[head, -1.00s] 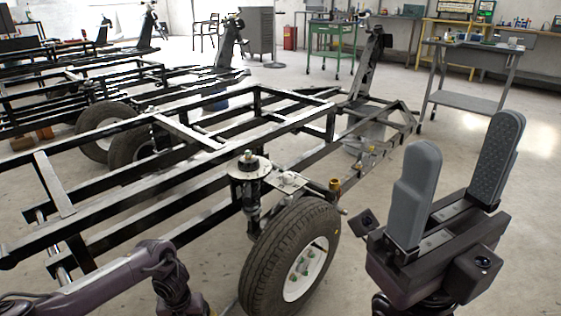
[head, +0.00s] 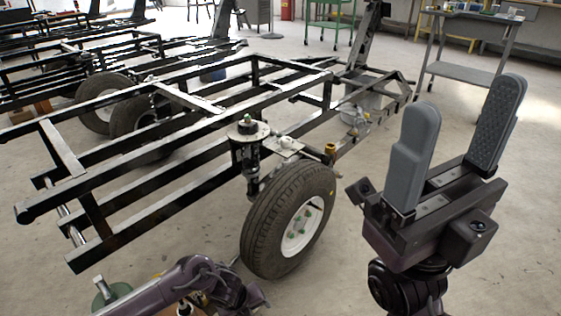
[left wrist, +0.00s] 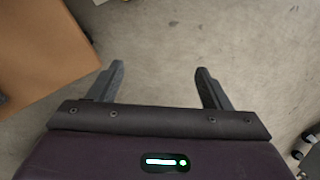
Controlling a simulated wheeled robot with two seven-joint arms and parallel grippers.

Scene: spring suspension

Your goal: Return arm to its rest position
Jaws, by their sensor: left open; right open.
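My right gripper (head: 456,140) stands upright at the right of the head view, its two grey fingers wide apart with nothing between them. My left arm comes in at the bottom left of the head view, and its fingers are not clear there. In the left wrist view my left gripper (left wrist: 160,88) is open and empty over the bare floor. The spring suspension (head: 248,150) stands upright on the black trailer frame (head: 140,195), beside the wheel (head: 290,222). My right gripper is to the right of the wheel, apart from it in the picture.
A brown surface (left wrist: 45,50) lies at the upper left of the left wrist view. A green object (head: 112,292) is beside my left arm. A grey metal table (head: 465,70) and a green cart (head: 330,28) stand at the back.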

